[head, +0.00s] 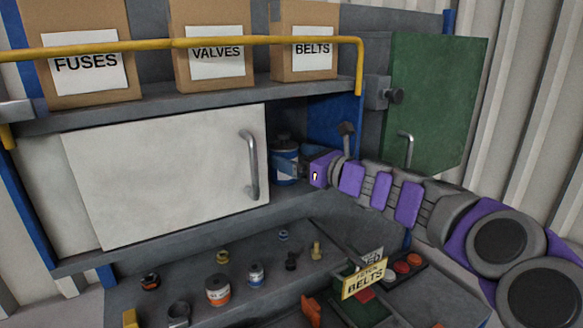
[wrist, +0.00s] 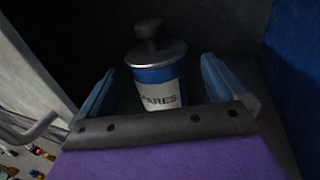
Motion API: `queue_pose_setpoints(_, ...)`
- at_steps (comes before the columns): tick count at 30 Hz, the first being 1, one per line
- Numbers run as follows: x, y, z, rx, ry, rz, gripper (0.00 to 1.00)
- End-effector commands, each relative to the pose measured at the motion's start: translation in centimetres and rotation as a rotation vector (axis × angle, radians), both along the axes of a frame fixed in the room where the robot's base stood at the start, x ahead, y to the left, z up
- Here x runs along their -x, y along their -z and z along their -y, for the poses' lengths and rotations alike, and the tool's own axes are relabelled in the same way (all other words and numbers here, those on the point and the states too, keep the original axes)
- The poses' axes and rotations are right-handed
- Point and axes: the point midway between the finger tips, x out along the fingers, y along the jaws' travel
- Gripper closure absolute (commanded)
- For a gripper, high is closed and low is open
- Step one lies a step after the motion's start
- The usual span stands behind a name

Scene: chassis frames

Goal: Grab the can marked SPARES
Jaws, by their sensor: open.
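The SPARES can (wrist: 158,75) is blue with a white label, a silver lid rim and a dark knob on top. In the wrist view it stands upright between the two blue fingers of my gripper (wrist: 158,92). The label is partly cut off by the gripper body. In the head view the can (head: 284,150) stands inside the cabinet opening, right of the white door. My gripper (head: 290,166) reaches in from the right. The fingers are open on either side of the can, with gaps showing; whether either touches it lower down is hidden.
The white sliding door (head: 165,175) with a metal handle (head: 250,165) is close left of the can. A green door (head: 435,100) stands open at right. Boxes marked FUSES (head: 88,75), VALVES and BELTS sit above, behind a yellow rail (head: 200,42). Small parts lie on the lower bench.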

Motion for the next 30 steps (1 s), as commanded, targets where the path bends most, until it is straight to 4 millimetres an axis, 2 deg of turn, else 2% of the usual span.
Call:
queue_pose_setpoints(5, -0.7, 0.2, -0.4, -0.003, -0.002, -0.002, 0.02)
queue_pose_setpoints(14, -3.4, 0.2, -1.5, -0.013, -0.001, -0.002, 0.02)
queue_pose_setpoints(22, -3.5, 0.2, -3.0, -0.007, -0.001, 0.001, 0.02)
queue_pose_setpoints(30, -3.6, 0.3, -3.3, -0.004, -0.001, -0.001, 0.27)
